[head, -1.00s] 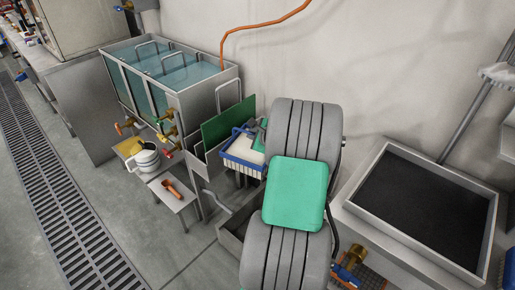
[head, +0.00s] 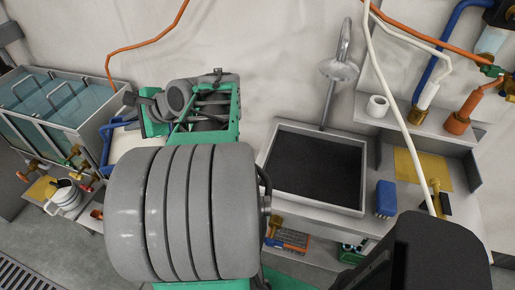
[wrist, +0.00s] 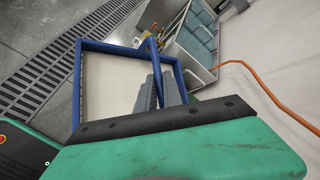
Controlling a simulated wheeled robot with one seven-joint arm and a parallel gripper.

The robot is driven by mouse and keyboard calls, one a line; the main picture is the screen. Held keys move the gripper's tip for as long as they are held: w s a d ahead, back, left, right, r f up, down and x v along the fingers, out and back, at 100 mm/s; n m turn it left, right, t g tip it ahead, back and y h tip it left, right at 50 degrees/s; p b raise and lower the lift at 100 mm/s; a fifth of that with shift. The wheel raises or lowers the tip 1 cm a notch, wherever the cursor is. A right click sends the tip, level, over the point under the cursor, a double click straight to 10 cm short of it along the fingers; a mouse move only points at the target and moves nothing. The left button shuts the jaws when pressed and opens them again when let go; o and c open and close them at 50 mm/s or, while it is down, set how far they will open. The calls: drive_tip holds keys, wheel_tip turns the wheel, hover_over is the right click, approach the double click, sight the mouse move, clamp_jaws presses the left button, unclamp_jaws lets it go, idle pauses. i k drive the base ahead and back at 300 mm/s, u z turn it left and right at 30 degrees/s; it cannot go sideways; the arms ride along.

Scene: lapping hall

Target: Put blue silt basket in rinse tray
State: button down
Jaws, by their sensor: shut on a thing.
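The blue silt basket shows in the wrist view as a blue rectangular rim (wrist: 78,85) around a pale inside, with a blue handle. My gripper (wrist: 158,85) is shut on its handle. In the head view, part of the basket's blue frame (head: 107,145) shows at left, mostly hidden behind my arm. My gripper (head: 130,102) is above it there. The rinse tray (head: 290,192), a pale-rimmed tray with a dark floor, is on the bench right of my arm, under a spray head. It looks empty.
A spray head on a pipe (head: 339,68) stands at the tray's back edge. A blue block (head: 386,198) is right of the tray. An orange hose (head: 150,44) runs along the wall.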

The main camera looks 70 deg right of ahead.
sight(314, 166)
drive_tip(key=k, duration=0.4)
drive_tip(key=z, duration=1.15)
drive_tip(key=k, duration=0.5)
drive_tip(key=u, duration=0.1)
